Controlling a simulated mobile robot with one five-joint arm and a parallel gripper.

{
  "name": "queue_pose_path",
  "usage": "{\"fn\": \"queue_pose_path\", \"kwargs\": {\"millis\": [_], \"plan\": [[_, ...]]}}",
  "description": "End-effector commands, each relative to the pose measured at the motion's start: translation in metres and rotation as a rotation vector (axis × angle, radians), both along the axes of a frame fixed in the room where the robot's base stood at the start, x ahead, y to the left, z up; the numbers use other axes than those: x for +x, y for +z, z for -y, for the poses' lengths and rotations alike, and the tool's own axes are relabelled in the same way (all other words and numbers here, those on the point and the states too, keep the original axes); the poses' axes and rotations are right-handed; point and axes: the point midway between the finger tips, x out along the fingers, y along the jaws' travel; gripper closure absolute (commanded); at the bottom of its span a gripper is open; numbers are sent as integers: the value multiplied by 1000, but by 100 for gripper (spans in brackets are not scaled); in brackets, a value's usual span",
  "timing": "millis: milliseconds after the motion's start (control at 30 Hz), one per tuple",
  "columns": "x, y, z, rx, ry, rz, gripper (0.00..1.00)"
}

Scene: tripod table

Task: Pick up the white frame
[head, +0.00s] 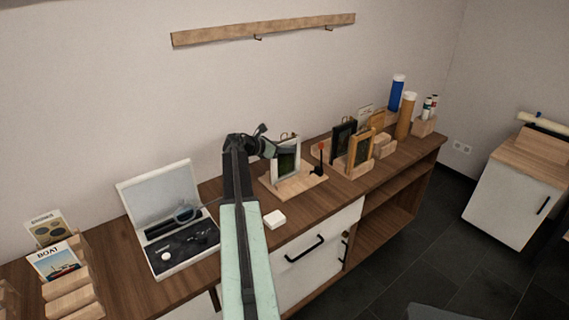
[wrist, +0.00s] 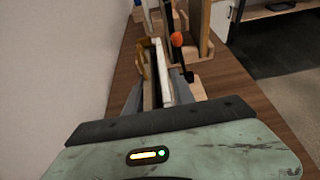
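The white frame (head: 286,160) stands upright, leaning slightly, on a small wooden stand (head: 294,188) on the sideboard. It has a dark green picture. In the wrist view the white frame (wrist: 163,72) shows edge-on, with a wooden piece behind it. My gripper (head: 268,143) is at the frame's upper left. In the wrist view its grey fingers (wrist: 158,88) lie on either side of the frame and look open. Contact with the frame is hard to tell.
A black post with a red-orange knob (head: 321,147) stands just right of the frame. Further right are a black frame (head: 343,140) and a wooden frame (head: 361,150) in holders. An open white case (head: 160,220) lies left. The wall is close behind.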

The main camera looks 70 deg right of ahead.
Motion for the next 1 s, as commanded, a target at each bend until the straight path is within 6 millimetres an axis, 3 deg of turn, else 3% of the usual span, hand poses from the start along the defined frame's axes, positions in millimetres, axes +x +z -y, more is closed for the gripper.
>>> {"fn": "queue_pose_path", "kwargs": {"millis": [33, 100, 1000], "plan": [[0, 0, 0, 0, 0, 0, 87], [0, 0, 0, 0, 0, 0, 100], [2, 0, -1, 0, 2, 0, 100]]}}
